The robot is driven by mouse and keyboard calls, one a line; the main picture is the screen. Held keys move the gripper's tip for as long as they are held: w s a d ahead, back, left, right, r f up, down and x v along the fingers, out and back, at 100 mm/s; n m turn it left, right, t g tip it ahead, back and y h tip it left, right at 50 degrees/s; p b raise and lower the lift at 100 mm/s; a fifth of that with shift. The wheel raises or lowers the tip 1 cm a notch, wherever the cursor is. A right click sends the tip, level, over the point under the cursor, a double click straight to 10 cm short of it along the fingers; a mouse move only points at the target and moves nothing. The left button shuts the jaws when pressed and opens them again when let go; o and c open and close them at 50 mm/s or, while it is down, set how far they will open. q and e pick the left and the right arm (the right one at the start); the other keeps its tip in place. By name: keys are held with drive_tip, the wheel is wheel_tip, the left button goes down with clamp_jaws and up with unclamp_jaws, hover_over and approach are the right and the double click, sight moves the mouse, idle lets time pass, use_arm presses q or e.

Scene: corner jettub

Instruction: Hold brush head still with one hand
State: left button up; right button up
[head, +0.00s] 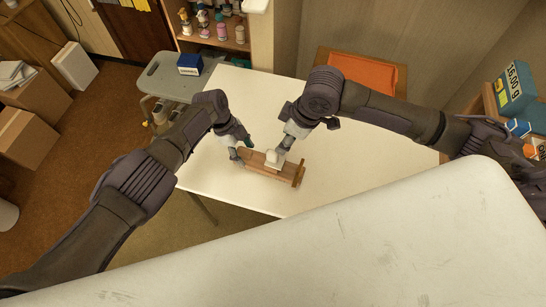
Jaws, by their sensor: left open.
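A brown wooden piece (271,175) with a crossbar at its right end lies on the white table (345,180); it may be the brush, but I cannot make out a brush head for sure. A small white block (272,160) sits on or against its upper side. My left gripper (242,150) is open at the wooden piece's left end, and I cannot tell whether it touches. My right gripper (284,147) points down at the white block from above; its fingers are too small and partly hidden to show whether they are shut.
A grey side table (163,76) with a blue box (190,64) stands at the back left. An orange tray (361,72) lies behind the table. Shelves with bottles stand at the back. A large white surface (330,255) fills the foreground. The table's right part is clear.

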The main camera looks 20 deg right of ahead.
use_arm(q)
drive_tip(key=shift+r, duration=0.2)
drive_tip(key=v, duration=1.1)
drive_tip(key=shift+r, duration=0.35)
drive_tip(key=shift+a+f, duration=0.1)
